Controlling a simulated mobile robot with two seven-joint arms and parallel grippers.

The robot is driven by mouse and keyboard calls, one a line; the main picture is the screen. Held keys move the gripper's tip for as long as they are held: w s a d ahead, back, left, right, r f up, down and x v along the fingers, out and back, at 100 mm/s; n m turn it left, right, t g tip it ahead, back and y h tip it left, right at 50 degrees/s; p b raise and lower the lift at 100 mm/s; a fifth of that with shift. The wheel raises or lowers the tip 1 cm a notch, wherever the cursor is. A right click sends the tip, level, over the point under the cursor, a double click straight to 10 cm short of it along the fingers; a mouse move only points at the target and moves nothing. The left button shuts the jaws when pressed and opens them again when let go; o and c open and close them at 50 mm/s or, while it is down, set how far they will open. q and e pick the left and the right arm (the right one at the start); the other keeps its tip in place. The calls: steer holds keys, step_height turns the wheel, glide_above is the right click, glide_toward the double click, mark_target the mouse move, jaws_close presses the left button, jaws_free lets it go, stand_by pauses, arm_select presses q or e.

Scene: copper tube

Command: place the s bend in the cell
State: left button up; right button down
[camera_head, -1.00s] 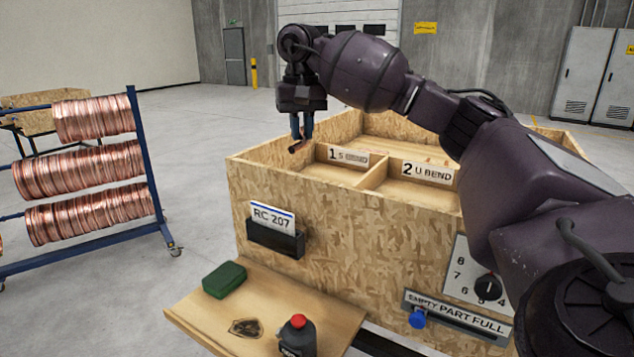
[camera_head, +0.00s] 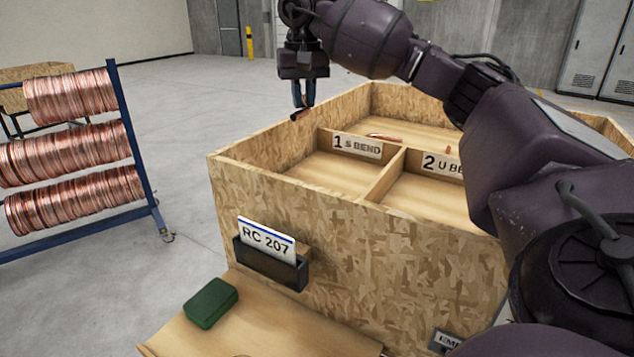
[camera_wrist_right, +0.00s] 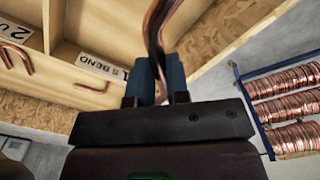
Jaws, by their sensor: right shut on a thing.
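My right gripper (camera_head: 303,104) is shut on a copper s bend (camera_head: 299,115), which is small and dark in the head view. In the right wrist view the s bend (camera_wrist_right: 155,25) rises from between the blue fingers (camera_wrist_right: 160,80). The gripper is above the left rim of the wooden crate (camera_head: 340,235). The cell labelled "1 S BEND" (camera_head: 330,174) is to the right of and below the gripper, and its visible floor is bare. The cell labelled "2 U BEND" (camera_head: 430,200) is right of it, partly hidden by my arm. My left gripper is not in view.
A copper piece (camera_head: 385,137) lies in the crate's rear section. A divider (camera_head: 383,176) separates the two front cells. A card holder marked RC 207 (camera_head: 270,262) is on the crate's front, above a shelf with a green box (camera_head: 210,303). A rack of copper coils (camera_head: 70,150) stands left.

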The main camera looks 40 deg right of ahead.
step_height(320, 180, down, 15)
steer(key=shift+s+r+p, duration=0.1)
steer(key=shift+r+p, duration=0.1)
steer(key=shift+p, duration=0.1)
steer(key=shift+f, duration=2.45)
steer(key=shift+f, duration=0.2)
steer(key=c, duration=1.1)
jaws_free()
steer(key=shift+r, duration=0.1)
steer(key=shift+r, duration=0.1)
